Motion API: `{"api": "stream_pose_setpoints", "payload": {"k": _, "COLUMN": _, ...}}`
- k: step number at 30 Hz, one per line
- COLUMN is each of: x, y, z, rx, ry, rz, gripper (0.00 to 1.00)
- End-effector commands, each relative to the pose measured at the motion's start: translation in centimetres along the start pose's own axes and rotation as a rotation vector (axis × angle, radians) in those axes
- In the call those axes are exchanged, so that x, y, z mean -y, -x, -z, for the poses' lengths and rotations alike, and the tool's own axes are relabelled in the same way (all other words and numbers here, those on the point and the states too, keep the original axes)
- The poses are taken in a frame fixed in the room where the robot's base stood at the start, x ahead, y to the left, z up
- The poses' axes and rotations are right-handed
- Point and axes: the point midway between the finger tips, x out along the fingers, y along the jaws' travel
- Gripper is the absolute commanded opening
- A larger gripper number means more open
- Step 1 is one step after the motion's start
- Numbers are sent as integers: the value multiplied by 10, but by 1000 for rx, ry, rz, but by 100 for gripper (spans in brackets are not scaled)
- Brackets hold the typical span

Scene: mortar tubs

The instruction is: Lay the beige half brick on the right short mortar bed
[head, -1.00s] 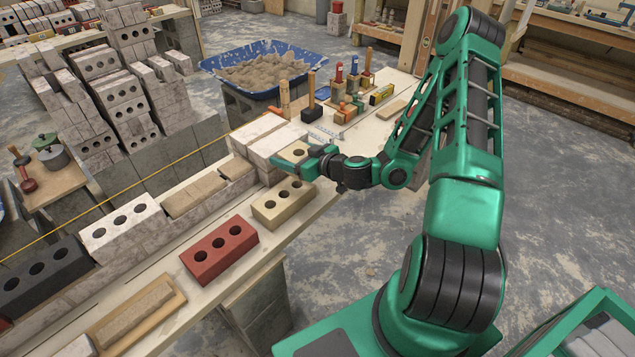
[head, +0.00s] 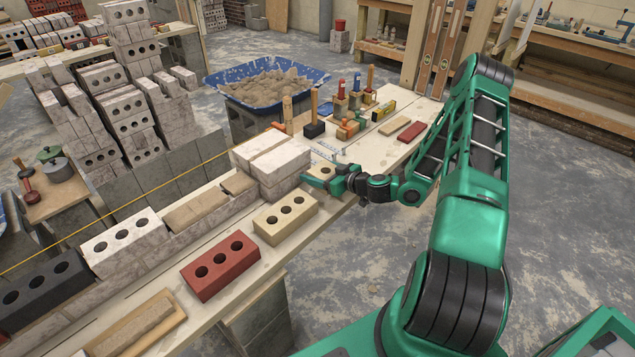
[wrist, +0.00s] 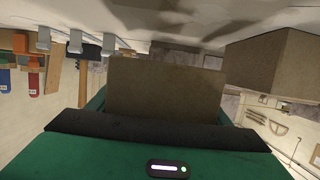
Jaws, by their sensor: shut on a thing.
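My gripper (head: 318,180) is shut on the beige half brick (head: 321,170), which has a hole in its top. The gripper and half brick are just right of the white block stack, over the plank's back part. In the wrist view the half brick (wrist: 165,90) is a plain face between the dark-edged jaws. I cannot tell whether it touches the plank. The right short mortar bed (head: 239,183) lies on the wall course against the left side of the white stack. A longer mortar bed (head: 195,210) is left of it.
White blocks (head: 272,158) stand between the half brick and the right bed. A yellow string line (head: 150,195) runs behind the wall. A three-hole beige brick (head: 285,218) and a red brick (head: 220,265) lie on the plank in front. Tools (head: 345,120) stand behind the gripper.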

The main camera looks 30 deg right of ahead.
Motion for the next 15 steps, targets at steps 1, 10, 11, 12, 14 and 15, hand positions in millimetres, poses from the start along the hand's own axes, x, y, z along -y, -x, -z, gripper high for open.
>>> {"api": "stream_pose_setpoints", "payload": {"k": 1, "x": -2, "y": -1, "z": 0, "rx": -3, "ry": 0, "rz": 0, "gripper": 22}}
{"api": "stream_pose_setpoints", "payload": {"k": 10, "x": -3, "y": -9, "z": -27, "rx": -3, "ry": -4, "rz": -1, "gripper": 22}}
{"api": "stream_pose_setpoints", "payload": {"k": 11, "x": -3, "y": -10, "z": -30, "rx": -3, "ry": -3, "rz": -1, "gripper": 22}}
{"api": "stream_pose_setpoints", "payload": {"k": 12, "x": -3, "y": -11, "z": -33, "rx": -3, "ry": -3, "rz": -1, "gripper": 22}}
{"api": "stream_pose_setpoints", "payload": {"k": 14, "x": -3, "y": -12, "z": -36, "rx": -4, "ry": -2, "rz": -1, "gripper": 22}}
{"api": "stream_pose_setpoints", "payload": {"k": 15, "x": -3, "y": -12, "z": -37, "rx": -4, "ry": -2, "rz": -1, "gripper": 22}}
